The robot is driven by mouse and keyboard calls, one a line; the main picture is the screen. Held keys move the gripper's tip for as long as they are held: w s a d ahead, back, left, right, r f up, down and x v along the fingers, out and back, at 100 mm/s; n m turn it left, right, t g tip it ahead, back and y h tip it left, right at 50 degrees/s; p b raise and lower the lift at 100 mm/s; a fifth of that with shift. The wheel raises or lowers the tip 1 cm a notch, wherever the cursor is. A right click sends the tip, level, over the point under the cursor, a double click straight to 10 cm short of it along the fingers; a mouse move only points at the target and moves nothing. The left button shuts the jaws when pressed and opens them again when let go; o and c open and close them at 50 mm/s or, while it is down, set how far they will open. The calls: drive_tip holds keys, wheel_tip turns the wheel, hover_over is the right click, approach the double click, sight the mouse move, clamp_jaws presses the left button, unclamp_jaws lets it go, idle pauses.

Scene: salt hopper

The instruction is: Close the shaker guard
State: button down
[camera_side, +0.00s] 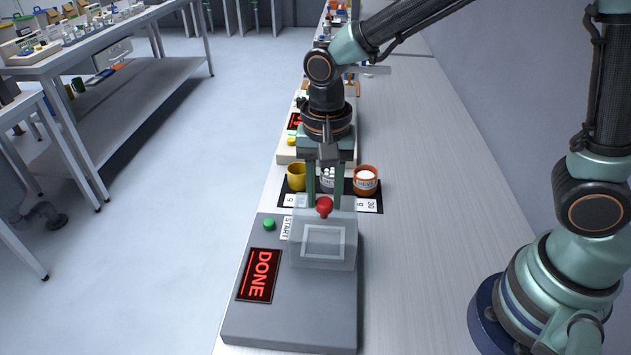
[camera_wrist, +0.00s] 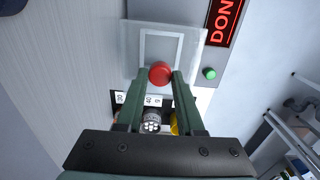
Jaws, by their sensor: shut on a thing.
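The shaker guard (camera_side: 345,257) is a clear cover over the white square outline on the grey shaker (camera_side: 290,325). It also shows in the wrist view (camera_wrist: 133,45). A red knob (camera_side: 324,209) sits at the guard's edge on the side toward the cups. My gripper (camera_side: 325,203) is shut on the red knob, which shows between the two green fingertips in the wrist view (camera_wrist: 161,74). I cannot tell whether the guard lies fully flat. The shaker's red display (camera_side: 258,276) reads DONE, and a green START button (camera_side: 269,224) is beside the guard.
Behind the shaker, a black mat (camera_side: 366,204) holds a yellow cup (camera_side: 297,177), a container of white pieces (camera_side: 328,181) and an orange cup (camera_side: 366,184). Another device with a red display (camera_side: 295,121) stands farther back. The bench right of the shaker is clear.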

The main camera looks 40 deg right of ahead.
drive_tip(key=shift+w+d, duration=0.15)
drive_tip(key=c, duration=0.5)
unclamp_jaws()
drive_tip(key=shift+c, duration=0.2)
wheel_tip(320, 180, up, 12)
drive_tip(key=s+d+n+t, duration=0.2)
drive_tip(key=d+n, duration=0.2)
drive_tip(key=d, duration=0.3)
drive_tip(key=s+d+n+t, duration=0.3)
drive_tip(key=d+n, duration=0.2)
drive_tip(key=d, duration=0.2)
drive_tip(key=shift+d+f+t, duration=0.15)
drive_tip(key=shift+d+t, duration=0.05)
drive_tip(key=shift+t, duration=0.1)
